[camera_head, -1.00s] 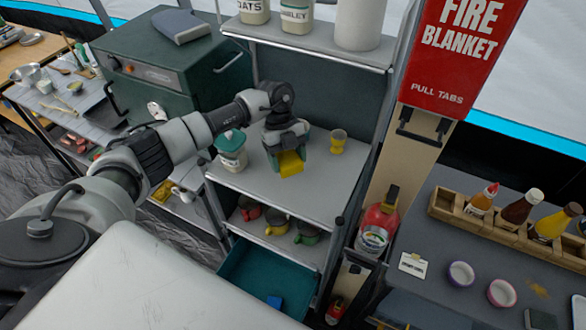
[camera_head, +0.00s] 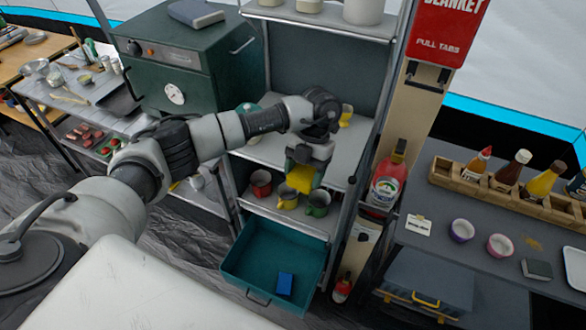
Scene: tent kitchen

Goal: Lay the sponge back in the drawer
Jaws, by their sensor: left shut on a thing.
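My left gripper (camera_head: 304,168) is shut on the yellow sponge (camera_head: 301,179), pointing down. It holds the sponge in front of the shelf unit, above the open drawer in this view. The teal drawer (camera_head: 252,256) is pulled out at the bottom of the shelf unit. A small blue block (camera_head: 284,283) lies inside it toward the front right; the rest of its floor looks bare. The gripper's jaws partly hide the sponge. My right gripper is not in view.
Red, yellow and green mugs (camera_head: 288,196) stand on the low shelf (camera_head: 265,210) just above the drawer. A fire extinguisher (camera_head: 387,184) hangs on the post to the right. A grey counter (camera_head: 470,235) with bowls and bottles is further right.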

